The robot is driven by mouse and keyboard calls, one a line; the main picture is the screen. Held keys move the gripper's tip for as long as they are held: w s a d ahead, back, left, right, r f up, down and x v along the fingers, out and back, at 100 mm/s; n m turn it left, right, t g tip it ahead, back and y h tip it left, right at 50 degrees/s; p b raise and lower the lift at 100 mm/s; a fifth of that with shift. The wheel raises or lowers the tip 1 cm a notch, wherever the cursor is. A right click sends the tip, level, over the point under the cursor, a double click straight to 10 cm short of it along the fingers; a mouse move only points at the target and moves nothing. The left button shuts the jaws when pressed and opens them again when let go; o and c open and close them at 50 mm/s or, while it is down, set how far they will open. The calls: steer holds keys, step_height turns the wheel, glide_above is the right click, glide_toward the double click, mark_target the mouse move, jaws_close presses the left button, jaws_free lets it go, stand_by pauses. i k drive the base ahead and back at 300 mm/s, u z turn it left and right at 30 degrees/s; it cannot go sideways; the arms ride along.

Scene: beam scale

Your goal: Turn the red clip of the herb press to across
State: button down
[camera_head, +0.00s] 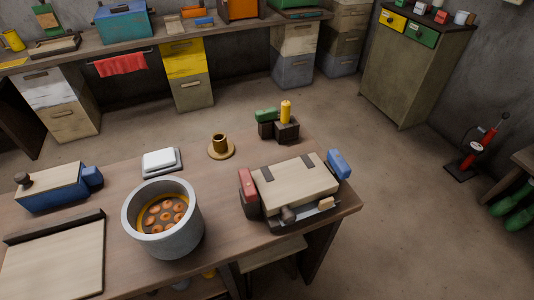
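What looks like the herb press (295,184) sits at the right end of the near wooden table, with a pale wooden lid and two dark straps at its back edge. The red clip (247,181) stands at its left end, its long side running roughly front to back along that end. A blue clip (339,163) is at the right end. I cannot tell exactly how either clip sits against the lid. A dark rounded knob (288,213) shows at the front. My gripper is not in view.
A grey pot (164,243) of orange rounds in liquid stands left of the press. A brown cup on a saucer (221,153), a white block on a tray (161,162) and a dark stand with a yellow piece (286,128) are behind. Table shows bare between pot and press.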

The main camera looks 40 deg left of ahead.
mark_target(249, 189)
steer(key=u, duration=1.65)
steer(key=k, duration=1.1)
steer(key=u, duration=0.35)
steer(key=i, duration=1)
steer(key=z, duration=0.1)
steer(key=k, duration=0.15)
